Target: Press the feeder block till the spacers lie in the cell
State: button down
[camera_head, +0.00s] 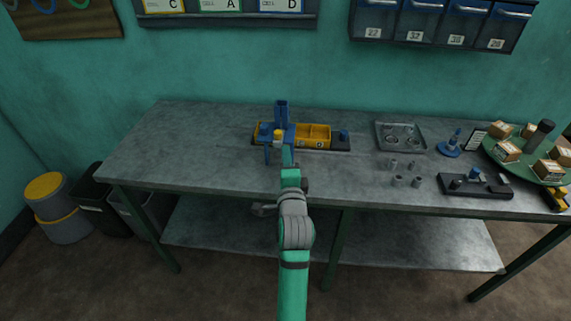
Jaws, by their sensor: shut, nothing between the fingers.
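A blue feeder (281,108) with an upright tower stands on the workbench, left of centre. It sits over the left part of a yellow tray (314,130) divided into cells, on a dark base. A small yellow piece at the feeder's front may be the feeder block, but it is too small to be sure. My gripper (285,148) is shut and empty at the front of the feeder. I cannot tell whether it touches the block. No spacers can be made out in the visible cells, and the arm and feeder hide part of the tray.
Right of the tray are a metal tray (400,149), several loose grey cylinders (398,181), a blue stand (451,149), a dark fixture (474,186) and a green turntable (528,171) with boxes. The bench (180,150) is clear at left. Bins (372,26) hang on the wall.

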jog(key=s, duration=0.3)
jog(key=shift+s+a, duration=0.15)
jog(key=shift+a, duration=0.05)
jog(key=shift+a, duration=0.1)
jog(key=shift+s, duration=0.15)
dwell(0.3)
dwell(0.5)
jog(key=shift+f, duration=0.1)
